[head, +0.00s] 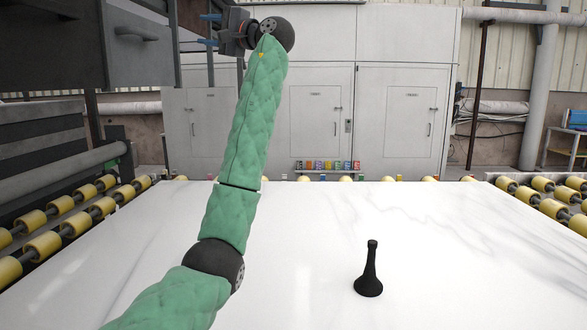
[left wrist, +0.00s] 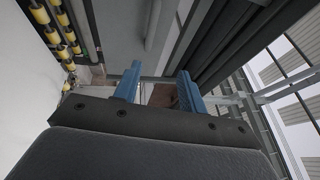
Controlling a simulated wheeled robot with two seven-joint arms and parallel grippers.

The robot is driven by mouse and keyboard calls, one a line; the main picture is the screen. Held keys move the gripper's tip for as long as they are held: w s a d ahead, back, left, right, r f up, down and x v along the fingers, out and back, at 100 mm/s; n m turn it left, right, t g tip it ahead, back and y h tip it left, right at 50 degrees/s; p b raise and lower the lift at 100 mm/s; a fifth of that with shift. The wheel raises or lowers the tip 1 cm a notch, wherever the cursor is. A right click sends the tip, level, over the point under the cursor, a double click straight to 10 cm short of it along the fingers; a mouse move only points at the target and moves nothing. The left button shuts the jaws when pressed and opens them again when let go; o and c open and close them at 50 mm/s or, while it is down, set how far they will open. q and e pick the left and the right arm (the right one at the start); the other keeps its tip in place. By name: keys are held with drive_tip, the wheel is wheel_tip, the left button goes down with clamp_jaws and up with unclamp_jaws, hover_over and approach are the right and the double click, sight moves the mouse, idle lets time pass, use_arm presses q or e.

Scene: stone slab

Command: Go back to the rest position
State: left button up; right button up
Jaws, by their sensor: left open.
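My left arm, in a green padded sleeve, rises from the bottom left of the head view. My left gripper (head: 209,30) is high up at the top, beside the dark machine housing in the picture. Its two blue fingers point left. In the left wrist view the gripper (left wrist: 158,88) shows its blue fingers apart with nothing between them. My right gripper is in neither view. A black object with a wide round base and a narrow neck (head: 370,272) stands upright on the white stone slab (head: 480,250), well away from the gripper.
Yellow roller conveyors (head: 43,246) run along the left and also on the right (head: 553,206). A dark grey machine (head: 140,60) hangs at the upper left, close to the gripper in the picture. White cabinets (head: 400,120) stand behind. Most of the slab is clear.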

use_arm(q)
drive_tip(key=d+f+n+t+h, duration=0.3)
drive_tip(key=f+h, duration=0.5)
drive_tip(key=f, duration=0.6)
drive_tip(key=d+f+n+t+h, duration=0.1)
drive_tip(key=d+f+t+h, duration=0.3)
drive_tip(key=f+h, duration=0.75)
drive_tip(key=s+f+g, duration=0.1)
drive_tip(key=s+f, duration=0.2)
drive_tip(key=f, duration=0.9)
drive_tip(key=s+f+g, duration=0.2)
drive_tip(key=s+f, duration=0.2)
drive_tip(key=f, duration=0.8)
drive_tip(key=s+f+g, duration=0.1)
drive_tip(key=s+f, duration=0.2)
drive_tip(key=f, duration=0.9)
drive_tip(key=s+a+f+g, duration=0.1)
drive_tip(key=s+f+g, duration=0.2)
drive_tip(key=s+f, duration=0.9)
drive_tip(key=s+a+f+g, duration=0.1)
drive_tip(key=s+f+g, duration=0.1)
drive_tip(key=s+f, duration=1.1)
drive_tip(key=s+f+g, duration=0.5)
drive_tip(key=s+f, duration=1.6)
drive_tip(key=s, duration=0.1)
drive_tip(key=shift+s+a+m, duration=0.2)
drive_tip(key=shift+a+m, duration=0.1)
drive_tip(key=shift+a, duration=0.1)
